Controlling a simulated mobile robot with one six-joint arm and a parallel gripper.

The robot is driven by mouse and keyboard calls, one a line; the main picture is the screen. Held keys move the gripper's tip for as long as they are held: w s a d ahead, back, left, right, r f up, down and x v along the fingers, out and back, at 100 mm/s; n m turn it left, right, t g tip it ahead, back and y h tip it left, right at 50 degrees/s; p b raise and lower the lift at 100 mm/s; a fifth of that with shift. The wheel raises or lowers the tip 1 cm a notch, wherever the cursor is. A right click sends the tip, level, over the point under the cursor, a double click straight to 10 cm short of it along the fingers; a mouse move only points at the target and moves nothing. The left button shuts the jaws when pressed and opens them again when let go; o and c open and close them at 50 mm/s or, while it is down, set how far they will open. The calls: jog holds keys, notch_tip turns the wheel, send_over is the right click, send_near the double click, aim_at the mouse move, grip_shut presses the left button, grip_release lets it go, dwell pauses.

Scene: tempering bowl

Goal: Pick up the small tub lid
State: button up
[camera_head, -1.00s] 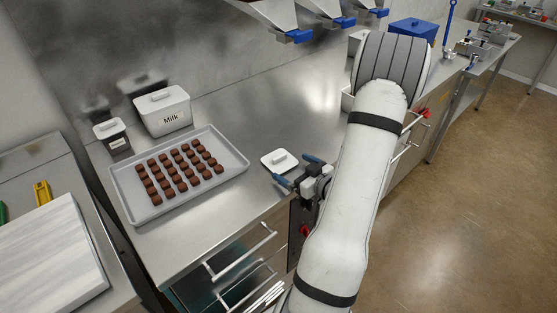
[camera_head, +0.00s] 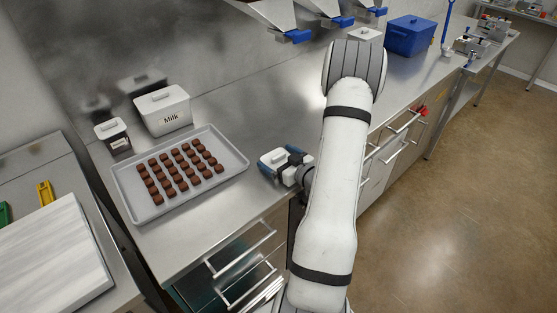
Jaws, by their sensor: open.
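The small tub lid (camera_head: 274,158) is a white square with a raised handle, lying on the steel counter right of the tray. My gripper (camera_head: 279,161) is open at the lid, with one blue fingertip at its near left side and the other at its far right side. The gripper body covers the lid's near right part. I cannot tell whether the fingers touch the lid.
A metal tray (camera_head: 131,205) of chocolates lies left of the lid. A blue box (camera_head: 410,38) stands far back. Counter behind the lid is clear.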

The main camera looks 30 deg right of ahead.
jog(key=shift+c, duration=0.4)
jog(key=c, duration=0.7)
jog(key=shift+c, duration=0.2)
